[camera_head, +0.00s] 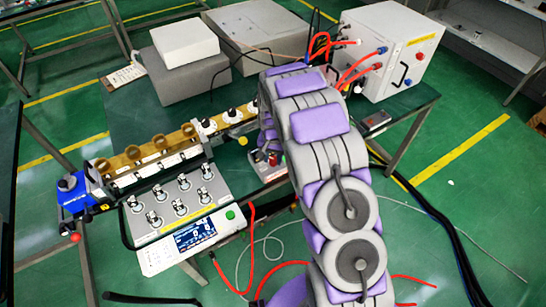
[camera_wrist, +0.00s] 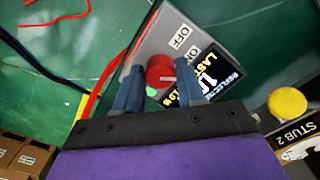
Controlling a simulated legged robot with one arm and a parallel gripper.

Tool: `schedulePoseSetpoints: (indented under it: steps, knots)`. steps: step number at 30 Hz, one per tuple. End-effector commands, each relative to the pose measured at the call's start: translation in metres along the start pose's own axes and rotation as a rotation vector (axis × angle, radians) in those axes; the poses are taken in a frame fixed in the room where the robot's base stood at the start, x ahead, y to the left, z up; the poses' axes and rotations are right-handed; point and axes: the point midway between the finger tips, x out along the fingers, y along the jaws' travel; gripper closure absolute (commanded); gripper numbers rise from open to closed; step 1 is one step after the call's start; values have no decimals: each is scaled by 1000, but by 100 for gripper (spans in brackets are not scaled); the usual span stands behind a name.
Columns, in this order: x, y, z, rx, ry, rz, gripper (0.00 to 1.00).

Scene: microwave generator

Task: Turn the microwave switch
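The microwave switch is a red knob (camera_wrist: 160,72) on a grey panel (camera_wrist: 158,36) in the wrist view. OFF and ON labels are printed beside it. My gripper (camera_wrist: 158,66) is open, with one blue-grey finger on each side of the knob. The knob sits between the fingertips; I cannot tell whether either finger touches it. A small green part shows just below the knob, partly hidden by the gripper. In the head view my purple and grey arm reaches over the bench, and the gripper end is hidden behind it.
A yellow knob (camera_wrist: 287,104) marked STUB 2 is at right in the wrist view. In the head view, a panel with several metal knobs and a blue display (camera_head: 195,236) stands at left. A white box (camera_head: 392,50) with red hoses is behind. Red hoses cross the floor.

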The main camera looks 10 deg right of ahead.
Motion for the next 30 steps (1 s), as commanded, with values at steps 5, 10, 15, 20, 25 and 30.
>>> schedulePoseSetpoints:
  steps: [5, 10, 15, 20, 25, 30]
  knots:
    - [0, 0, 0, 0, 0, 0, 79]
    - [0, 0, 0, 0, 0, 0, 95]
    - [0, 0, 0, -7, 0, -1, 96]
    - [-1, -1, 0, -46, -1, -1, 96]
    - [-2, -1, 0, -140, -1, 0, 96]
    - [-2, 0, 0, -279, -3, 0, 96]
